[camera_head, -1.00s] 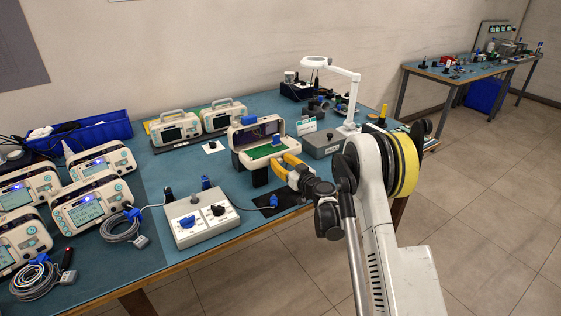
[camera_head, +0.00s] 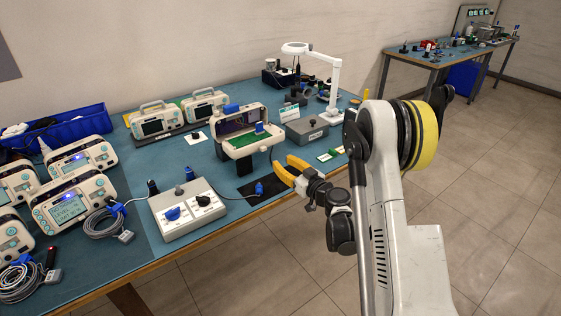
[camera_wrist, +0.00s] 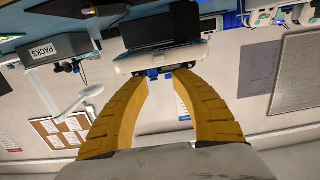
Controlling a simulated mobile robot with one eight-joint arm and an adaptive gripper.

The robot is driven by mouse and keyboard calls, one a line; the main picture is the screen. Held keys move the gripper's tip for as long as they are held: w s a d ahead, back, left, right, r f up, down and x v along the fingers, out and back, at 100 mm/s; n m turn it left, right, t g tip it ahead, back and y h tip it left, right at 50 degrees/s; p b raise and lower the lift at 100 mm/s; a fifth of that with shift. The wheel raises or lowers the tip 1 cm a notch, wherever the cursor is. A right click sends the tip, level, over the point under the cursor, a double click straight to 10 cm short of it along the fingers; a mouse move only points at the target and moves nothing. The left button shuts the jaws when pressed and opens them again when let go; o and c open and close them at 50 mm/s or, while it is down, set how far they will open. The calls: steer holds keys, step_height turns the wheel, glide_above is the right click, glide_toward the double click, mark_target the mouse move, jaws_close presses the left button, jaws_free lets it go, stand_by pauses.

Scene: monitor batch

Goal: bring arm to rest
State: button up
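My gripper (camera_head: 285,171) has yellow fingers and sits at the front edge of the blue workbench (camera_head: 165,188), to the right of and below the opened monitor (camera_head: 245,139). In the wrist view, my gripper (camera_wrist: 163,78) has its two curved fingers spread apart with nothing between them. The opened monitor's white case (camera_wrist: 155,60) appears beyond the fingertips, upside down in that view. My white arm with its yellow band stands at the right of the head view.
A grey switch box (camera_head: 185,212) stands on the bench, left of a black mat (camera_head: 250,192). Several monitors (camera_head: 65,205) stand at the left. A white lamp (camera_head: 333,85) and grey box (camera_head: 306,130) are behind my gripper. Floor at right (camera_head: 480,190) is clear.

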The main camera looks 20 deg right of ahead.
steer(key=s+a+r+g, duration=0.5)
steer(key=s+a+r, duration=0.5)
steer(key=s+r, duration=0.15)
steer(key=s+d+m+g+h, duration=0.1)
steer(key=s+g+h, duration=0.1)
steer(key=s, duration=1.1)
steer(key=s+d+m+g+h, duration=0.2)
steer(key=s+h, duration=0.1)
steer(key=s, duration=1)
steer(key=shift+d+f+m+g, duration=0.2)
steer(key=shift+d+m+g, duration=0.05)
steer(key=shift+m+g, duration=0.05)
stand_by(1.1)
